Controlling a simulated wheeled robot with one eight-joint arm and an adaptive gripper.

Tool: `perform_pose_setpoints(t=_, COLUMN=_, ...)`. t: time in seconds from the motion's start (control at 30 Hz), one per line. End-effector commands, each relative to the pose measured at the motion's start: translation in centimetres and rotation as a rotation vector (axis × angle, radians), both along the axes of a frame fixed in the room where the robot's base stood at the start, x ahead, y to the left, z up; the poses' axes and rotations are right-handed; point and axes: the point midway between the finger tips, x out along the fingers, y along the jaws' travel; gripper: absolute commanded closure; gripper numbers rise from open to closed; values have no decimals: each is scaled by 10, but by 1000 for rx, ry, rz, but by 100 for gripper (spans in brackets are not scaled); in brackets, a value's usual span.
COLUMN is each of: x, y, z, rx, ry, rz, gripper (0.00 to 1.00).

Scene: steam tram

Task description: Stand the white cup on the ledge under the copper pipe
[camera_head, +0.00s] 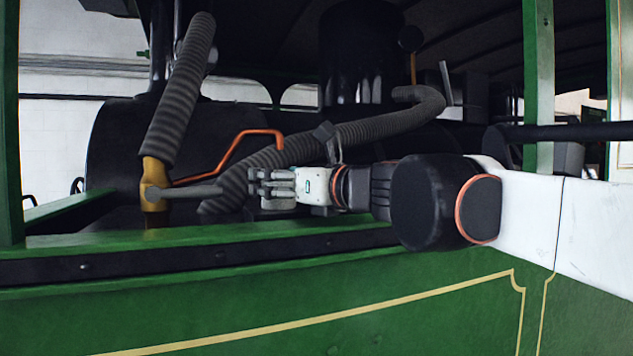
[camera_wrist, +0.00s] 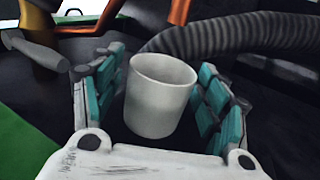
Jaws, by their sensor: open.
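The white cup (camera_wrist: 160,97) stands upright between the two teal-padded fingers of my gripper (camera_wrist: 162,62) in the wrist view. The fingers are open, with a gap visible on the right of the cup; on the left the pad is close to it, and I cannot tell whether they touch. The copper pipe also shows at the upper left of the wrist view (camera_wrist: 98,22). What the cup rests on is dark and mostly hidden by my gripper.
A ribbed grey hose (camera_head: 375,131) runs behind my gripper, and another (camera_head: 180,85) rises at the left. A brass valve (camera_head: 155,185) with a grey lever (camera_head: 195,191) stands left of my fingers. A green side wall (camera_head: 250,300) with a top rail runs below my arm.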

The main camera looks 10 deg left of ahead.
Motion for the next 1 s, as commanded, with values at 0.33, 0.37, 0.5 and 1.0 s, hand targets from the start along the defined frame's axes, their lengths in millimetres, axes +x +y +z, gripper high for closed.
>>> perform_pose_setpoints(t=0.33, x=-19, y=-27, z=1, rx=0, ry=0, rz=-3, gripper=32)
perform_pose_setpoints(t=0.37, x=-22, y=-32, z=1, rx=0, ry=0, rz=-3, gripper=32)
perform_pose_setpoints(t=0.5, x=-39, y=-56, z=1, rx=0, ry=0, rz=-3, gripper=32)
perform_pose_setpoints(t=1.0, x=-71, y=-97, z=2, rx=0, ry=0, rz=0, gripper=32)
